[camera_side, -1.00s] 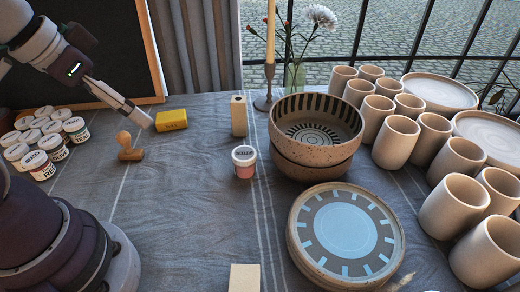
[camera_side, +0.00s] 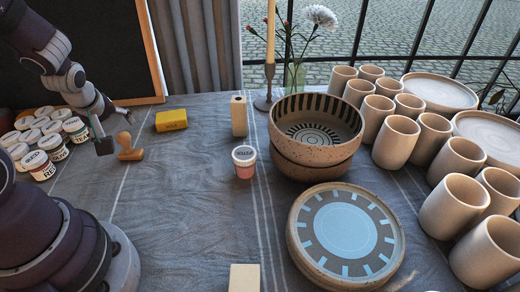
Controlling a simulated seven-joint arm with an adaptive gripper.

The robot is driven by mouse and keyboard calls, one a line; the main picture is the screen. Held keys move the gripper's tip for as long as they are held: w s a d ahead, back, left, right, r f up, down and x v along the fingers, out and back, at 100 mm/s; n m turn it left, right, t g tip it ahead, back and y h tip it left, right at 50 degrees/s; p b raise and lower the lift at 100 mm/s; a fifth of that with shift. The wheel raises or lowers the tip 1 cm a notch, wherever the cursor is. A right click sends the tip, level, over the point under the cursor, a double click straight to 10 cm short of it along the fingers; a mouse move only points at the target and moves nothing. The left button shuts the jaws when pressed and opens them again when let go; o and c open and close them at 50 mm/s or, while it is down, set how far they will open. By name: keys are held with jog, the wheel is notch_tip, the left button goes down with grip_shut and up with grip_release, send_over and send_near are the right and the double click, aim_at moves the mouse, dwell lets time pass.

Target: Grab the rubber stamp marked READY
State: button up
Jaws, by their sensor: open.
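A wooden rubber stamp (camera_side: 127,148) stands on the grey cloth at the left, with a knob handle on a block base. No READY marking is readable on it at this size. My gripper (camera_side: 113,130) is open and just left of and behind the stamp, its fingers close to the handle. I cannot tell whether a finger touches the stamp. Nothing is held.
Several lidded paint jars (camera_side: 38,165) crowd the left side, close to my gripper. A yellow block (camera_side: 171,120) lies right of the stamp. A wooden block (camera_side: 238,116), a paint jar (camera_side: 244,161) and stacked bowls (camera_side: 315,137) stand further right.

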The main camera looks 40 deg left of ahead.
aim_at(121, 136)
jog(key=x, duration=0.5)
jog(key=shift+w+a+f, duration=0.1)
jog(key=shift+w+f, duration=0.05)
jog(key=shift+f, duration=0.15)
jog(key=shift+c, duration=0.4)
grip_shut()
